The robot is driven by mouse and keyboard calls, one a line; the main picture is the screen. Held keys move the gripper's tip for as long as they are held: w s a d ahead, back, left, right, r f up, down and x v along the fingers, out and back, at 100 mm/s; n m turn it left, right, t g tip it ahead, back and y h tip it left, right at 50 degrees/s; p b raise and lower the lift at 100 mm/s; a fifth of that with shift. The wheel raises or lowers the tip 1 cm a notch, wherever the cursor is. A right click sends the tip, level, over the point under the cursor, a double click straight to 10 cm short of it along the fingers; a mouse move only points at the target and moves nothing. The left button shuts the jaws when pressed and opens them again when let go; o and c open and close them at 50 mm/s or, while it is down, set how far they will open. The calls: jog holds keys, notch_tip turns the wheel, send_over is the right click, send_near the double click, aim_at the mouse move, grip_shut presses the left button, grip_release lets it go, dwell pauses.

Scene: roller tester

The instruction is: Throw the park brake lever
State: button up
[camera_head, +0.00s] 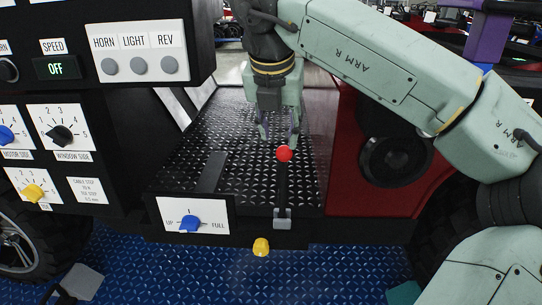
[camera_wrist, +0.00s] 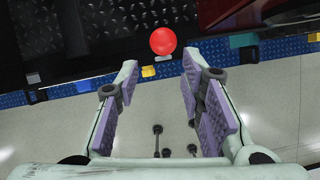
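The park brake lever is most likely the dark upright lever (camera_head: 283,188) with a red ball knob (camera_head: 284,154) and a grey bracket (camera_head: 282,218) at its foot. It stands at the front edge of the black tread-plate floor. My gripper (camera_head: 279,138) points down just above and behind the knob in the head view. In the wrist view, my gripper (camera_wrist: 160,68) has its purple-padded fingers spread wide, with nothing between them. The red knob (camera_wrist: 163,41) lies just beyond the fingertips, roughly centred between them. The lever's shaft is mostly hidden in the wrist view.
A black panel with dials and HORN, LIGHT, REV buttons (camera_head: 139,66) stands at the left. A blue UP/FULL knob (camera_head: 190,223) sits left of the lever, a yellow knob (camera_head: 261,247) below it. A red body panel (camera_head: 378,186) and wheel are at right.

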aim_at(284, 156)
jog(key=p+x, duration=0.2)
jog(key=x, duration=0.9)
jog(key=shift+d+r+p, duration=0.1)
jog(key=shift+d+p, duration=0.1)
jog(key=shift+p, duration=0.1)
grip_shut()
